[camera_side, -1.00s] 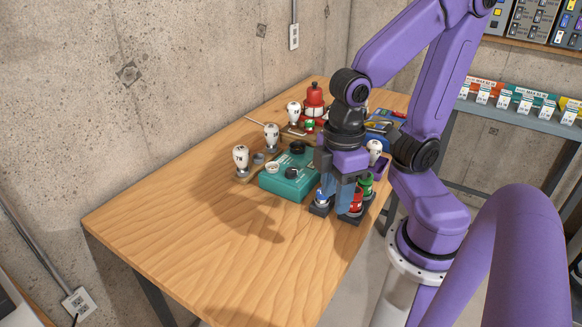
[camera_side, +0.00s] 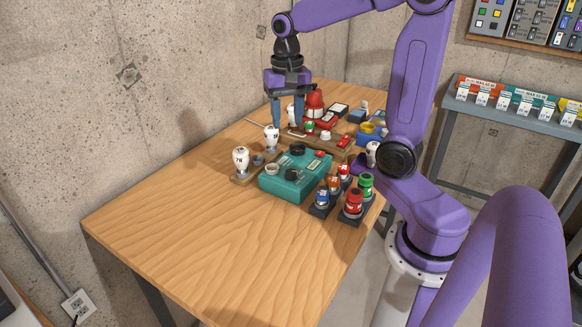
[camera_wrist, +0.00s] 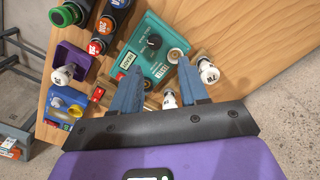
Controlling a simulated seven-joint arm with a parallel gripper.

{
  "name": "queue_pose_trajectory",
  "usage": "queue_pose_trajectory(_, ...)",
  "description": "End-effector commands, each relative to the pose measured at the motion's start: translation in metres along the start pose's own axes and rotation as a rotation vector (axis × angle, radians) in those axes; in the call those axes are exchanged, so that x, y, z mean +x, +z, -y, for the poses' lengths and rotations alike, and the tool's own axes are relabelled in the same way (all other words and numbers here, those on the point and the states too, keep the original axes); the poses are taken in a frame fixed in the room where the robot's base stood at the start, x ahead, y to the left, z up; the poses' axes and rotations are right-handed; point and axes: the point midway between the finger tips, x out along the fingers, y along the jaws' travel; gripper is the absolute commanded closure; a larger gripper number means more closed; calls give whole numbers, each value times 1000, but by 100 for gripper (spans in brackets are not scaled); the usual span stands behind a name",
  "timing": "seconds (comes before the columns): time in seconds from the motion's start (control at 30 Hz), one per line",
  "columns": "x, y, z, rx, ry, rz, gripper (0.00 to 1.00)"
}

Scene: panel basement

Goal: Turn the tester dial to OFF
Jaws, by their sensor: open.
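The tester is a teal box (camera_side: 285,186) on the wooden table, also in the wrist view (camera_wrist: 153,62). Its black dial (camera_side: 291,174) is a round knob on the top, clear in the wrist view (camera_wrist: 154,42); I cannot read its setting. A round socket with a dark rim (camera_side: 298,149) stands at its far end. My gripper (camera_side: 288,123) is open, pointing down behind the tester, apart from the dial. A white bulb (camera_side: 291,112) shows between the fingers in the side view; I cannot tell whether they touch it. In the wrist view my fingertips (camera_wrist: 160,66) reach toward the tester's edge.
Two more white bulbs (camera_side: 240,160) stand in a wooden rack left of the tester. Several coloured fuses (camera_side: 353,202) stand right of it. The front of the table is clear.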

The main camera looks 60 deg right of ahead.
Motion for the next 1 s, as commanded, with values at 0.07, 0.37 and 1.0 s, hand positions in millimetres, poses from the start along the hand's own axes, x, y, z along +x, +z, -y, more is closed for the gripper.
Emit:
queue_pose_trajectory(0.07,-3,-13,-7,94,2,2,56)
queue_pose_trajectory(0.37,-1,-27,-17,211,5,4,56)
queue_pose_trajectory(1.0,110,-26,-18,208,8,8,56)
